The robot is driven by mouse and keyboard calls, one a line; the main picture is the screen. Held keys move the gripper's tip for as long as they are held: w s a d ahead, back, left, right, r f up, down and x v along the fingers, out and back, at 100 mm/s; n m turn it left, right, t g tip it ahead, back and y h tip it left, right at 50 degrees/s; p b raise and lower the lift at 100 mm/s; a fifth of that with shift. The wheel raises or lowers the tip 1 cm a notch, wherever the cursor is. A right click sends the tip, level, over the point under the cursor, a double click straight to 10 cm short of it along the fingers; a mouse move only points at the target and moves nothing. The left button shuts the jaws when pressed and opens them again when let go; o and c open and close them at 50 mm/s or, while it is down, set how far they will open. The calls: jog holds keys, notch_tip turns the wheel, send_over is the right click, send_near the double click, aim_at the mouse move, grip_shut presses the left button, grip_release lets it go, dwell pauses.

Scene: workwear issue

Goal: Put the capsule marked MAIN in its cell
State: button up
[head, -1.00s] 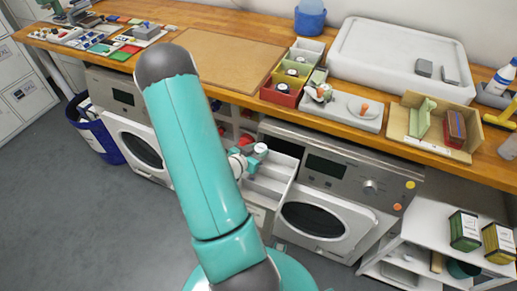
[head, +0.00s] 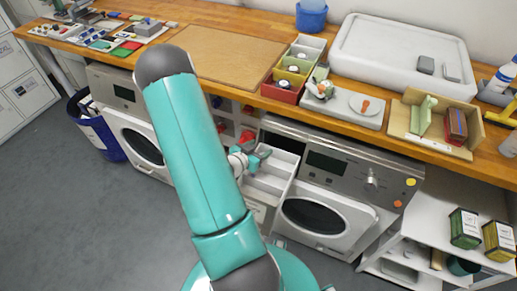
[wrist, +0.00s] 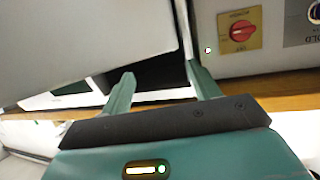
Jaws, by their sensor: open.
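My gripper (head: 257,155) is above the open white drawer (head: 286,188) under the worktop, its jaws apart. In the wrist view its two green fingers (wrist: 160,72) are spread with nothing visible between them. The drawer has narrow compartments split by low white walls; no capsule can be made out in them from here. Small round-topped pieces stand in the yellow box (head: 292,78) and the white box (head: 308,46) on the worktop; their markings are too small to read. The red box (head: 281,94) is in front of them. I cannot tell which piece is MAIN.
A red rotary switch on a yellow plate (wrist: 240,32) shows in the wrist view. The wooden worktop (head: 350,125) overhangs close behind the gripper. A white washer-like machine (head: 335,215) is right of the drawer.

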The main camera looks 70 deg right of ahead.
jog(key=shift+r, duration=0.3)
jog(key=v, duration=1.2)
jog(key=shift+r, duration=0.25)
